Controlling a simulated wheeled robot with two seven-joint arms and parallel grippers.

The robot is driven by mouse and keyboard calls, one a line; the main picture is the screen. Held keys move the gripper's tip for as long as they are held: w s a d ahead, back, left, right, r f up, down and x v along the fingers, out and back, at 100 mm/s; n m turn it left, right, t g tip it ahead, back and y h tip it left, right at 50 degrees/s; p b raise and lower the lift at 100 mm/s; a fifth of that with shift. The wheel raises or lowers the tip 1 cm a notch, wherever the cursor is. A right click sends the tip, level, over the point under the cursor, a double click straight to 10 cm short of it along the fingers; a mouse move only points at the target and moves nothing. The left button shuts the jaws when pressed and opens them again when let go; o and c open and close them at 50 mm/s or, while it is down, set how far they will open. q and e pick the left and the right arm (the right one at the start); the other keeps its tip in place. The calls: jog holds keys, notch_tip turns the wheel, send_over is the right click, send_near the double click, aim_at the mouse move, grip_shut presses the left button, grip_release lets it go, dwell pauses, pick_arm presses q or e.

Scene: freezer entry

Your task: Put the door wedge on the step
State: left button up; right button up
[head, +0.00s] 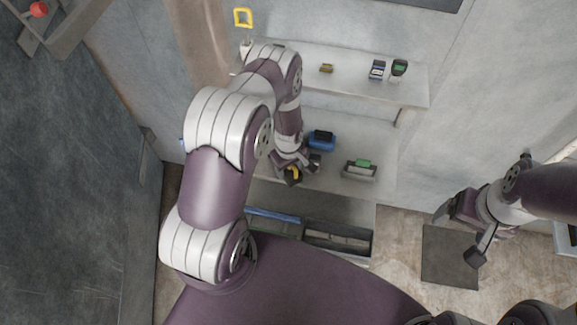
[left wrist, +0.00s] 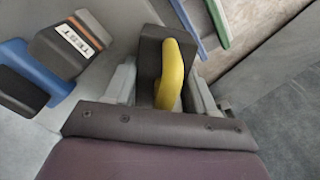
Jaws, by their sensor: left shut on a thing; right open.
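My left gripper (head: 298,172) is shut on a dark block with a yellow loop, which looks like the door wedge (head: 292,177). In the left wrist view the wedge (left wrist: 146,68) sits between the two grey fingers, its yellow loop facing the camera. In the head view the gripper holds it over the front left part of the lower pale ledge, which may be the step (head: 378,142). Whether the wedge touches the ledge cannot be told. My right gripper (head: 457,236) is open and empty, at the right above the floor.
A blue item with a dark top (head: 321,141) lies close behind the left gripper. A grey tray with a green item (head: 359,172) is to the right. The upper shelf (head: 350,87) holds small objects. Open bins (head: 337,240) lie below. A dark mat (head: 449,262) covers some floor.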

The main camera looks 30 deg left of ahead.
pick_arm(q)
jog(key=o, duration=1.2)
notch_tip(320, 180, up, 12)
jog(key=shift+f+b, duration=0.1)
jog(key=shift+b, duration=0.25)
jog(key=s+d+r+m, duration=0.2)
jog(key=s+r+m, duration=0.4)
jog(key=r, duration=0.3)
jog(key=s+d+r+m+t, duration=0.1)
jog(key=s+d+r+m, duration=0.1)
jog(key=s+r+m, duration=0.3)
notch_tip(320, 180, up, 4)
jog(key=shift+s+d+r+m, duration=0.25)
jog(key=shift+s+d+m, duration=0.15)
jog(key=shift+s, duration=0.05)
